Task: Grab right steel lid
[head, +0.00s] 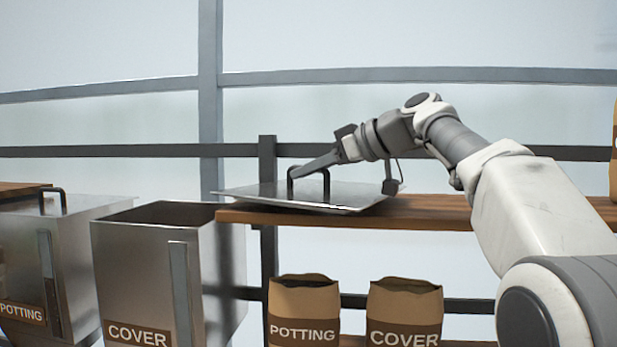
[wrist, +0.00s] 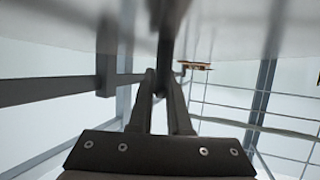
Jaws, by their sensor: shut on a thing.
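The right steel lid (head: 250,193) is a flat grey metal plate with a black bar handle. It lies at or just above the left end of the wooden shelf, slightly tilted; I cannot tell whether it touches the wood. My gripper (head: 296,174) reaches in from the right and is shut on the black handle. In the wrist view, the fingertips of my gripper (wrist: 166,72) close on the dark handle (wrist: 170,35), and the lid's grey surface (wrist: 60,20) fills the top. The COVER hopper (head: 150,270), a steel bin, stands open to the left of the shelf.
The wooden shelf (head: 440,212) runs to the right. A POTTING hopper (head: 25,250) with a black-handled lid stands at far left. A POTTING bag (head: 303,310) and a COVER bag (head: 404,310) stand below the shelf. A dark post (head: 268,250) rises behind the shelf's left end.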

